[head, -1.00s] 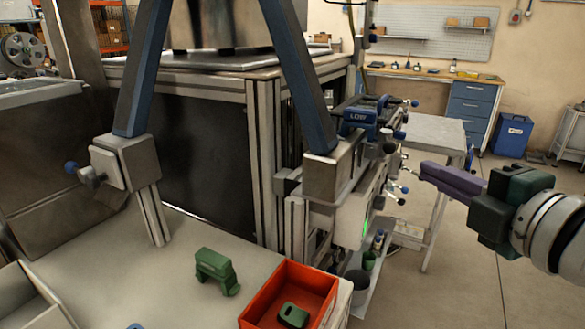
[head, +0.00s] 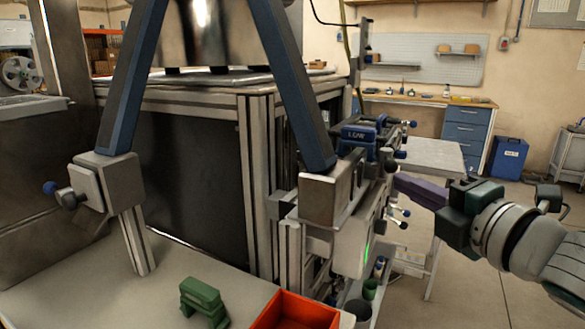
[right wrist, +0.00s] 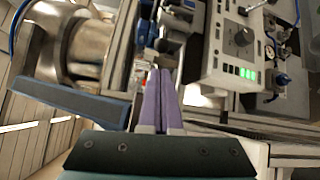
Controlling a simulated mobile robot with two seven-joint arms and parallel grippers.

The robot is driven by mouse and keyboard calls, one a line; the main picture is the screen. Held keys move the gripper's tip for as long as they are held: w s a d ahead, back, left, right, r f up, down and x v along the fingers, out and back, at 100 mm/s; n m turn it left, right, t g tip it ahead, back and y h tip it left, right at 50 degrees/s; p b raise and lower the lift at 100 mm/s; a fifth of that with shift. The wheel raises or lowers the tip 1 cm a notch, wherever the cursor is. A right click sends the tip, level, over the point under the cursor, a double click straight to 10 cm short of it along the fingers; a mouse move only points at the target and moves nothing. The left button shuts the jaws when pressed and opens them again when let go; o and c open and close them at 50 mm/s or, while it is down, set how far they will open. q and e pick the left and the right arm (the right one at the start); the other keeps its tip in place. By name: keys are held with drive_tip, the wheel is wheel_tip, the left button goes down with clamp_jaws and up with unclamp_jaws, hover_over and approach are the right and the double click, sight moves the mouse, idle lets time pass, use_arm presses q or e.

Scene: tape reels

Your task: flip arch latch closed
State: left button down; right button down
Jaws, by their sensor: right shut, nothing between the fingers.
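The arch (head: 272,75) has two blue legs joined to metal end blocks. Its left block (head: 108,180) carries a latch-like knob with a blue tip (head: 50,188). Its right block (head: 325,198) sits on the machine's front right corner post. My right gripper (head: 398,181), with purple fingers, is right of the machine's side fittings and apart from the right block in the picture. In the right wrist view its fingers (right wrist: 158,72) are together and empty, with a blue arch leg (right wrist: 75,103) to their left. I cannot tell the latch's state. My left gripper is not in view.
A blue clamp-like unit (head: 358,135) and several knobs stick out of the machine's right side. A green part (head: 203,300) and a red bin (head: 295,312) are on the front table. A control box with green lights (right wrist: 240,45) is close to the fingers.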

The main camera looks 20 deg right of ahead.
sight(388, 159)
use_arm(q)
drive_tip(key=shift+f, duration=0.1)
use_arm(e)
drive_tip(key=w, duration=0.5)
drive_tip(key=shift+w+f, duration=0.2)
drive_tip(key=shift+w, duration=0.15)
drive_tip(key=shift+s+d, duration=0.1)
